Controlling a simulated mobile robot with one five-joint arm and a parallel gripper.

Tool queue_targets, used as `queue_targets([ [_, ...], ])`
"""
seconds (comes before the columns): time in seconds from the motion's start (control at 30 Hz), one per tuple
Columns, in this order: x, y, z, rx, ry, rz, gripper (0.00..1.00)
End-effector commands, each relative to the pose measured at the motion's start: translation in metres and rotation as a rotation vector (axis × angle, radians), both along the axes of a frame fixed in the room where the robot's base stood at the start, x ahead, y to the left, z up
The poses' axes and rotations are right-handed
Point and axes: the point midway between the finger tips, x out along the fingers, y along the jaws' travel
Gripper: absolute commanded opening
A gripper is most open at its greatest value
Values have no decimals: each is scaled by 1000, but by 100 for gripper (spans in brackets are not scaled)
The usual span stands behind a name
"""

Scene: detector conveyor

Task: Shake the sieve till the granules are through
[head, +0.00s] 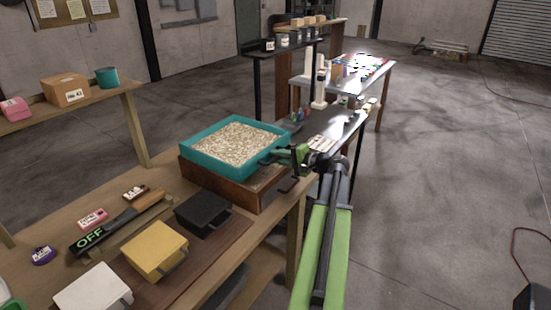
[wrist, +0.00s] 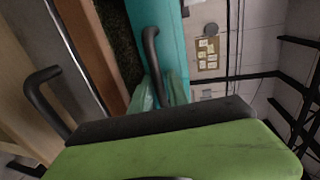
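The teal square sieve (head: 190,157) is full of pale beige granules (head: 238,143). It rests on a brown wooden box (head: 243,192) on the workbench. My gripper (head: 284,157) is at the sieve's right side, at its dark handle (head: 268,160). In the wrist view the handle (wrist: 151,50) runs down from the teal sieve wall (wrist: 168,25) between my two greenish fingertips (wrist: 161,93). They look closed on it, with little gap on either side. The inside of the box below the sieve is mostly hidden.
On the workbench, black (head: 203,213), yellow (head: 155,249) and white (head: 93,289) handled blocks stand in front of the box. Another table (head: 345,125) stands behind. The floor at right is open.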

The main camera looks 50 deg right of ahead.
Motion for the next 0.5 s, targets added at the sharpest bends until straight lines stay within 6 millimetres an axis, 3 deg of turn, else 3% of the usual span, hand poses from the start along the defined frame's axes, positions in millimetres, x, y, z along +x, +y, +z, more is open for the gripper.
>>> queue_targets([
  [0.5, -129, -11, 30, -1, -1, -3, 21],
])
